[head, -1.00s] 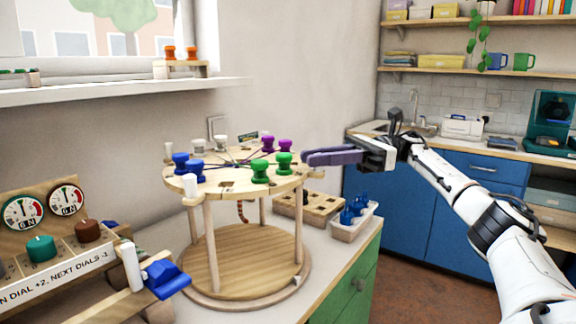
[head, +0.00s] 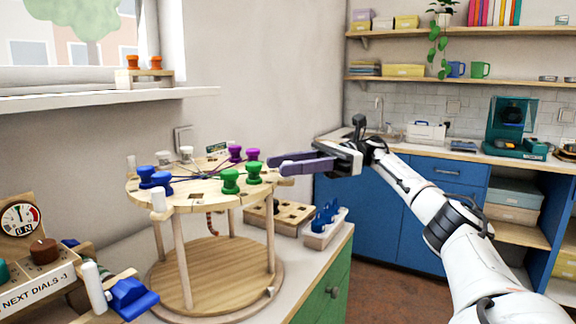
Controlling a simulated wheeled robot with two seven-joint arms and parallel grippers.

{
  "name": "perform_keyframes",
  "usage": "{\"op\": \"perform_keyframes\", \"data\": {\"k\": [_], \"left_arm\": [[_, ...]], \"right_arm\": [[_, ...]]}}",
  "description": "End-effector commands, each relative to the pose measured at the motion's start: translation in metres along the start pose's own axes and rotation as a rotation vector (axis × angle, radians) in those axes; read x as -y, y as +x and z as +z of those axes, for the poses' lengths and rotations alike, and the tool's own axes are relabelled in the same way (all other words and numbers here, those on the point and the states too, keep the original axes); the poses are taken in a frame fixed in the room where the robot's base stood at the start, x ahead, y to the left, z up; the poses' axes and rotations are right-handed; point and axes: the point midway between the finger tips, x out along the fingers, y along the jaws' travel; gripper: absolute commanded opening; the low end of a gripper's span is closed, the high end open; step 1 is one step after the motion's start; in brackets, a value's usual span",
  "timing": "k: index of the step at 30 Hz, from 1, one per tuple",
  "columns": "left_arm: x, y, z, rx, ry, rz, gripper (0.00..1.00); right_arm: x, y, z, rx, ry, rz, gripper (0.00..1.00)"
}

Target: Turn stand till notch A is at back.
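The round wooden stand (head: 210,193) stands on the counter, its notched top raised on posts above a round base (head: 222,272). Pairs of blue (head: 154,178), green (head: 240,178), purple (head: 243,154) and white bobbins sit around the top, with dark threads running to the middle. White pegs (head: 158,200) stand at the rim. I cannot read which notch is A. My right gripper (head: 284,164) is at the right rim, its purple fingers pointing left; the gap between them is hard to make out. My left gripper is not in view.
A wooden block with holes (head: 282,217) and a white tray with blue pieces (head: 325,224) lie right of the stand. A dial panel (head: 38,262) and a blue-ended piece (head: 128,296) are at the front left. A windowsill (head: 100,100) runs above; the wall is close behind.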

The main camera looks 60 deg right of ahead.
Motion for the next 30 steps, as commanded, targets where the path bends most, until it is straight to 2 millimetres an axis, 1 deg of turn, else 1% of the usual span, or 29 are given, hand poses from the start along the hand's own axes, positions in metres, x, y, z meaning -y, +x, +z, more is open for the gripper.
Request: {"op": "perform_keyframes", "data": {"k": [2,5,8,15,19,21,24,30], "left_arm": [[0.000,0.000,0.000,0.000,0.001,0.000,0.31],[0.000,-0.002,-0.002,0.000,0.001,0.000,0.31],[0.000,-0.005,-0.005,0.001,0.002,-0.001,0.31],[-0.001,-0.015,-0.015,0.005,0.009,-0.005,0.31],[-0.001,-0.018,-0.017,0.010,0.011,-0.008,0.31],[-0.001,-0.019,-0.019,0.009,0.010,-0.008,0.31],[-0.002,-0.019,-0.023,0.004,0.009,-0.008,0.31],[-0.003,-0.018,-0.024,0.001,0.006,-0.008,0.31]], "right_arm": [[0.000,0.000,0.000,-0.001,0.000,-0.001,0.35],[0.000,0.000,0.007,0.001,-0.001,0.000,0.35],[0.001,0.000,0.022,0.003,-0.005,0.000,0.35],[0.002,0.000,0.072,0.005,-0.006,0.001,0.35],[0.003,0.000,0.090,0.003,-0.003,0.000,0.35],[0.003,0.000,0.096,0.003,-0.003,0.000,0.35],[0.003,0.000,0.100,0.001,-0.001,0.001,0.35],[0.003,0.000,0.100,0.000,0.001,0.001,0.35]]}}
